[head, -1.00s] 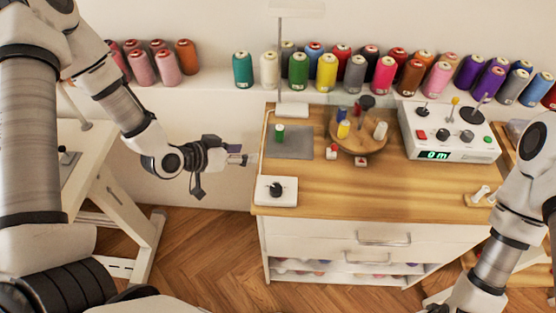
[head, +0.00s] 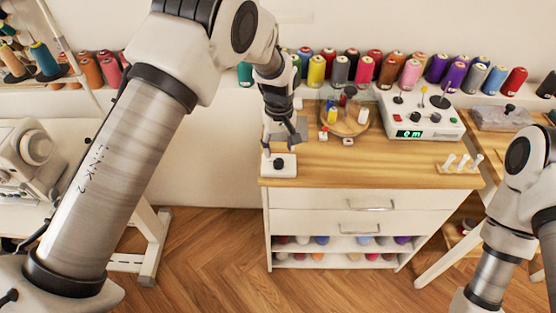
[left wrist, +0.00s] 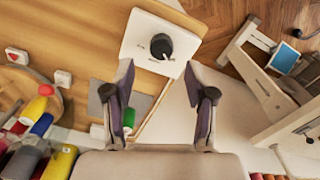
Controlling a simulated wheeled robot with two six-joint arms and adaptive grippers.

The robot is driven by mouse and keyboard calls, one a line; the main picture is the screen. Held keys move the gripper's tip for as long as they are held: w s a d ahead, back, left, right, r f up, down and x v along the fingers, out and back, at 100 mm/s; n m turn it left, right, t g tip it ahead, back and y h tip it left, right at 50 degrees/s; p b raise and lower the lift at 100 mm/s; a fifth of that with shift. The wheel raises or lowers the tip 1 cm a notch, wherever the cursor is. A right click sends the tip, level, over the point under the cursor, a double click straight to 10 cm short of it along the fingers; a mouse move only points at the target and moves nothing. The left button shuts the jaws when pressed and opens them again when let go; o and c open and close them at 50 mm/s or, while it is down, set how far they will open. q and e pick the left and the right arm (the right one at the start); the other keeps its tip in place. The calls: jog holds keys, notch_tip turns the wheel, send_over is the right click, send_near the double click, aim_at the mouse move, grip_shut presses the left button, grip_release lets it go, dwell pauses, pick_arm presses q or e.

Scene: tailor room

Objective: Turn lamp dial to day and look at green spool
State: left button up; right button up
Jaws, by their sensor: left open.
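The lamp dial is a black knob (head: 279,164) on a white box at the left front corner of the wooden tabletop; it also shows in the left wrist view (left wrist: 161,46). My left gripper (head: 283,146) is above and just behind the dial, pointing down. In the left wrist view its two fingers (left wrist: 160,76) are spread open and empty, with the dial beyond their tips, apart from them. The green spool (left wrist: 128,119) stands on a grey mat (left wrist: 141,103), partly behind one finger. In the head view my left arm hides the spool and most of the lamp. My right gripper is out of frame.
A round wooden stand (head: 346,124) with small spools is right of my left gripper. A white control box (head: 420,118) with levers stands farther right. Thread cones line the ledge behind. A sewing machine (head: 30,155) is at the left.

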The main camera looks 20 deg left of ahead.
aim_at(279, 162)
pick_arm(q)
jog(key=f, duration=0.4)
jog(key=shift+s+d+p, duration=0.2)
jog(key=shift+s+p, duration=0.2)
jog(key=shift+f, duration=0.3)
jog(key=shift+w+a+f, duration=0.1)
jog(key=shift+w+f, duration=0.1)
jog(key=shift+f, duration=0.05)
jog(key=shift+s+r, duration=0.1)
grip_shut()
